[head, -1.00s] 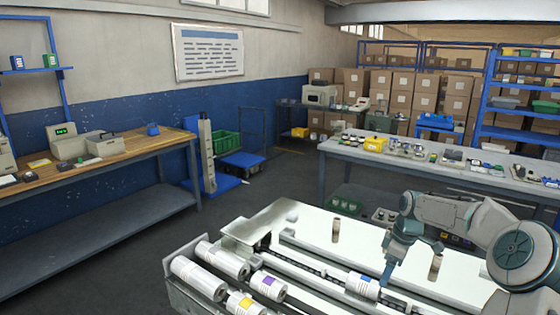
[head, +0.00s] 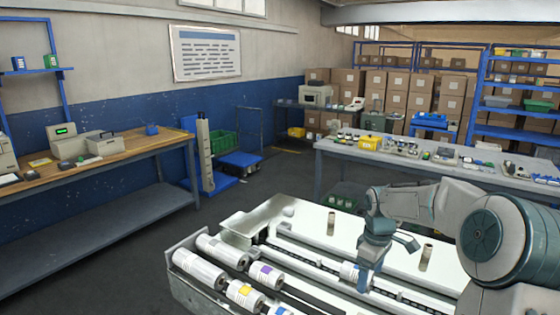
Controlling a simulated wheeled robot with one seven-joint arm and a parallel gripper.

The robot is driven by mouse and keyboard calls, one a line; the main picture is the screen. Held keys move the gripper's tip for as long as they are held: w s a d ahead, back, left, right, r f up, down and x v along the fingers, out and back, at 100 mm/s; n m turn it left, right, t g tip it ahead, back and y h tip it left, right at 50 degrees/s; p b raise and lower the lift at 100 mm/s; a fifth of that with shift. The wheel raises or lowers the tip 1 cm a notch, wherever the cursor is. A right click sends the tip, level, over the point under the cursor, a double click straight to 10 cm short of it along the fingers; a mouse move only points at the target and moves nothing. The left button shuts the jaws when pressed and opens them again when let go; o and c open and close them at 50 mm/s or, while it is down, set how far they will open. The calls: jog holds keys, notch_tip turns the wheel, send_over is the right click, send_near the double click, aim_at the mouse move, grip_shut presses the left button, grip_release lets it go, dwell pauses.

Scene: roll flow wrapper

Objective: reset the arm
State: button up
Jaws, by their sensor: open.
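My gripper (head: 366,280) points down over the wrapper machine (head: 290,216), in front of a white roll (head: 348,271) lying on the machine's bed. The gripper is open and I see nothing held in it. Its lower tips partly cover the right part of that roll, and I cannot tell whether they touch it. My arm reaches in from the right side of the view.
Two small brown cores stand on the bed, one right of my gripper (head: 426,256). A grey table (head: 330,150) stands behind. A wooden bench (head: 150,143) is at left.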

jog(key=s+a+r+m+t, duration=0.1)
jog(key=s+a+r+m, duration=0.1)
jog(key=s, duration=0.7)
jog(key=s+a+r+m+t, duration=0.1)
jog(key=s+a+r+m, duration=0.1)
jog(key=s, duration=0.7)
jog(key=s+a+r+m+t, duration=0.1)
jog(key=s+a+m, duration=0.3)
jog(key=s, duration=0.5)
jog(key=shift+s+a+r+m+t, duration=0.15)
jog(key=shift+a+r+m+t, duration=0.2)
jog(key=shift+m, duration=0.45)
jog(key=shift+d, duration=0.15)
